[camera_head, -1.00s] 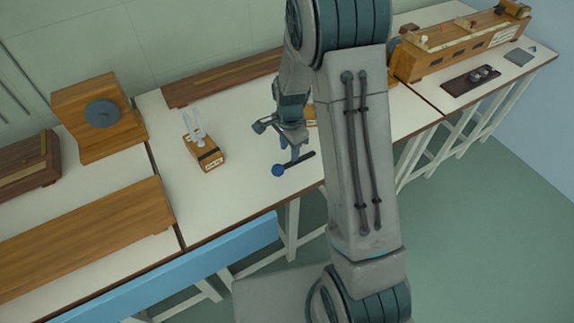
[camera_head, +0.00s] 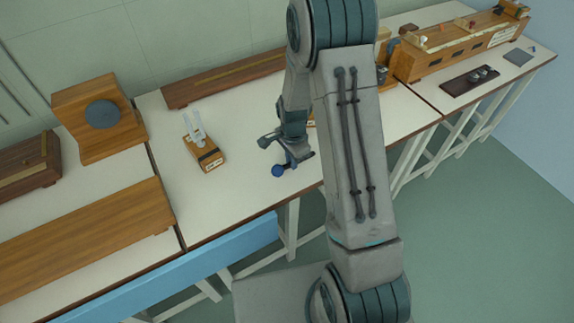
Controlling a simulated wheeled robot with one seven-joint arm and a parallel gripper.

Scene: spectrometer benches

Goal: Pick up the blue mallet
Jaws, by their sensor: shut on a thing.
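The blue mallet (camera_head: 278,171) lies at the front part of the middle white bench, or just over it; its round blue head shows to the left of my gripper. Its dark handle is mostly hidden by my gripper (camera_head: 292,162). My gripper is low over the bench, shut on the mallet near the handle. Whether the mallet touches the bench top cannot be told.
A tuning fork on a wooden box (camera_head: 205,153) stands left of my gripper. A long wooden bar (camera_head: 222,80) lies at the back. A wooden box with a grey disc (camera_head: 100,118) stands further left. Bare bench (camera_head: 215,210) lies in front.

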